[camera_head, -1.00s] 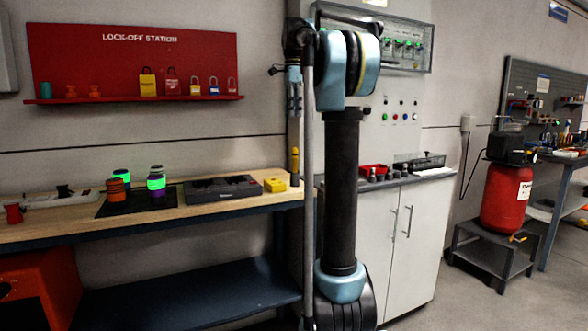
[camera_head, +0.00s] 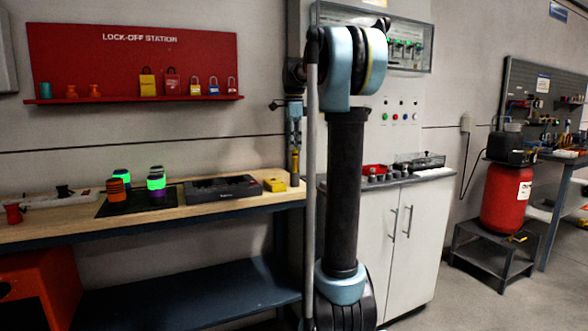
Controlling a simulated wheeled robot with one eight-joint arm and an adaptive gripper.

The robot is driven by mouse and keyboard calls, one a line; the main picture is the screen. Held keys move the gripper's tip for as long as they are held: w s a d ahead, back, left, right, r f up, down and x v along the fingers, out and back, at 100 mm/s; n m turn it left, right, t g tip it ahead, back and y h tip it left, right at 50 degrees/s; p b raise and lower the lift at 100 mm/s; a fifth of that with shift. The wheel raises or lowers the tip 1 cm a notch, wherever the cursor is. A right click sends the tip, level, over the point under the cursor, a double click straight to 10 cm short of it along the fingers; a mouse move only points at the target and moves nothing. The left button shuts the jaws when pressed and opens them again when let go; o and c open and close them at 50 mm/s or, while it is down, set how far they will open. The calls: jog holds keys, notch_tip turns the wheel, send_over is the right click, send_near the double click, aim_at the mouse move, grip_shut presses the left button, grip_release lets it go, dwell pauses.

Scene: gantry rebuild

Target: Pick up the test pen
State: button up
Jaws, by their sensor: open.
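A slim upright yellow tool (camera_head: 295,166), which looks like the test pen, shows at the right end of the wooden bench. It is small in the picture, and what supports it is hard to see. My gripper (camera_head: 295,143) points down just above it, close to its top end. The gripper is open and nothing shows held in it. From this view I cannot tell whether the fingers are around the tool or only above it.
My arm blocks part of the view of the grey cabinet (camera_head: 398,230). A yellow block (camera_head: 275,184) and a dark case (camera_head: 222,188) lie left of the tool on the bench (camera_head: 235,208). A red lock-off board (camera_head: 130,60) hangs above.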

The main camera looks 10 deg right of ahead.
aim_at(295, 154)
jog(key=shift+s+d+f, duration=0.1)
jog(key=shift+f, duration=1.15)
jog(key=shift+s+d+f, duration=0.1)
jog(key=shift+f, duration=1.15)
grip_shut()
